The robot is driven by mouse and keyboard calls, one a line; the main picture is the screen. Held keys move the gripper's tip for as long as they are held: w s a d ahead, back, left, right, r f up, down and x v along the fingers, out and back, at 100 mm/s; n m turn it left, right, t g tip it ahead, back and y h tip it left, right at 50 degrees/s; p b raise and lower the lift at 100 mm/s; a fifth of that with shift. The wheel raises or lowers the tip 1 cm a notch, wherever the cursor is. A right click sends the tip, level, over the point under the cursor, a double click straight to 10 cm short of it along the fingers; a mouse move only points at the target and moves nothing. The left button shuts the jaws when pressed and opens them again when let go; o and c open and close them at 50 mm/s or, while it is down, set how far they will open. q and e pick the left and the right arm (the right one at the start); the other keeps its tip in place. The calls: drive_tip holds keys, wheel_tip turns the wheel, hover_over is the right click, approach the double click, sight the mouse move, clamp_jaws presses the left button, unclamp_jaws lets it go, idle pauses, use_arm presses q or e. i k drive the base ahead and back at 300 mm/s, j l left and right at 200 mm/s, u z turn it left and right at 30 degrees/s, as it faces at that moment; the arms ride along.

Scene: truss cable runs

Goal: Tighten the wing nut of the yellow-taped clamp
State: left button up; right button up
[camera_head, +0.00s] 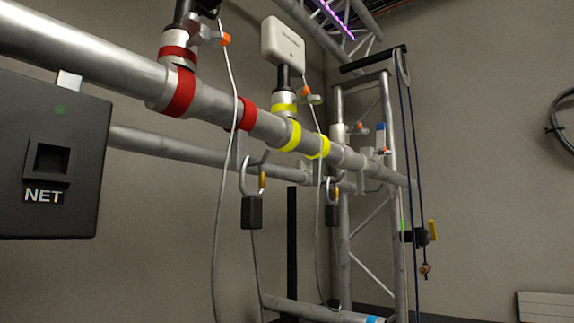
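The yellow-taped clamp (284,114) sits on the upper horizontal tube near the middle of the head view. A yellow band wraps its neck, and more yellow tape (292,135) wraps the tube by it. A small wing-shaped fitting with an orange tip (306,91) sticks out on the clamp's right side. It looks like the wing nut, but it is too small to tell how tight it is. A white box (283,42) stands on the black post above the clamp. Neither of my grippers is in view.
A red-taped clamp (178,75) with an orange-tipped fitting (225,39) is nearer on the left. A black NET box (48,158) hangs at far left. Thin grey cables and carabiners (252,178) hang below the tube. A truss tower with blue rope (408,130) stands behind.

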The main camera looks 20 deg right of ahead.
sight(304, 95)
drive_tip(key=i+l+u, duration=0.15)
drive_tip(key=l, duration=0.5)
drive_tip(key=i+l+u, duration=0.15)
drive_tip(key=l, duration=0.55)
drive_tip(key=l+u, duration=0.2)
drive_tip(key=l, duration=0.5)
